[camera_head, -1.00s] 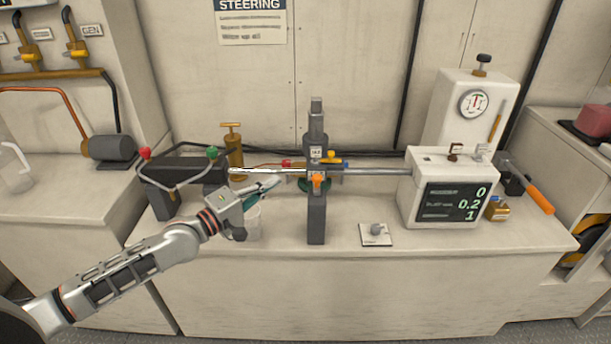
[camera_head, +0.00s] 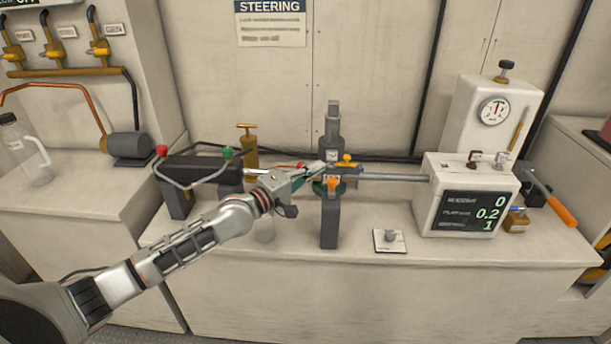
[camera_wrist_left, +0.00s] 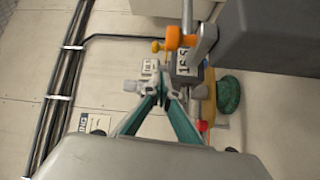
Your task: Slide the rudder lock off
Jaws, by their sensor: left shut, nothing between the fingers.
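I cannot tell for sure which part is the rudder lock. An orange clamp-like piece (camera_head: 333,183) sits on the front of an upright dark grey post (camera_head: 330,222), under a small white label. The orange piece also shows at the upper middle of the left wrist view (camera_wrist_left: 173,38), beside a labelled block (camera_wrist_left: 186,62). My left gripper (camera_head: 322,168) is shut and empty, its tips just left of the post near the label. In the left wrist view its teal fingers (camera_wrist_left: 156,90) meet at the tips. Whether they touch the post is unclear. My right gripper is not in view.
A horizontal rod (camera_head: 385,177) runs from the post to a white box with a display (camera_head: 468,170). A black block with red and green knobs (camera_head: 188,168) stands left. A brass pump (camera_head: 248,150) is behind. A small switch plate (camera_head: 390,241) lies on the counter, front right.

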